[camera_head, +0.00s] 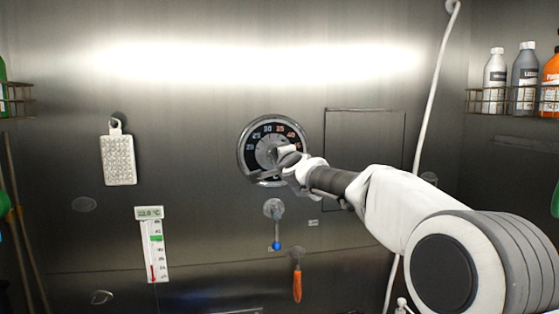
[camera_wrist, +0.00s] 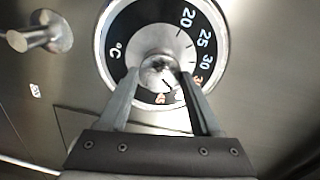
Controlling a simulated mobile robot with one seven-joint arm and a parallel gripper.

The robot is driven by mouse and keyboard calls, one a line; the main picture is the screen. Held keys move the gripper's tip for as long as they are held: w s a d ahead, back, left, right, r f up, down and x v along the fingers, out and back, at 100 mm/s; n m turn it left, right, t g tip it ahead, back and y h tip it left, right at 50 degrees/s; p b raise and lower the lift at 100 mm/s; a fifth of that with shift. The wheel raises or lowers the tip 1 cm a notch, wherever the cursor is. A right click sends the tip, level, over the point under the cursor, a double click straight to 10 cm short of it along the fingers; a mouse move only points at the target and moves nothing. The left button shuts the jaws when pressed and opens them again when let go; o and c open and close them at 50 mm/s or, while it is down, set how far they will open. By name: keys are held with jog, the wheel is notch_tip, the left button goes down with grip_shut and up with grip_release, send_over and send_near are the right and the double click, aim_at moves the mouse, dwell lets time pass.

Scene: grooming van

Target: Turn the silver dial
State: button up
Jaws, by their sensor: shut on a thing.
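The silver dial (camera_head: 266,153) is a round knob at the centre of a black temperature scale with a silver rim, mounted on the metal wall in the head view. In the wrist view the dial (camera_wrist: 160,68) sits between my fingertips, and the scale shows 20, 25, 30 and °C. My gripper (camera_head: 279,159) reaches in from the right and is shut on the dial, one finger on each side. In the wrist view my gripper (camera_wrist: 158,84) covers the lower part of the scale.
Below the dial is a small lever with a blue tip (camera_head: 277,244), and an orange-handled tool (camera_head: 297,285) hangs lower. Bottles (camera_head: 525,75) stand in a right rack. A white hose (camera_head: 431,105) runs down the wall.

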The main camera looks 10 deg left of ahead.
jog(key=shift+m, duration=0.8)
jog(key=o, duration=1.4)
jog(key=shift+b, duration=0.3)
jog(key=shift+b+v, duration=4.25)
jog(key=shift+v, duration=4.45)
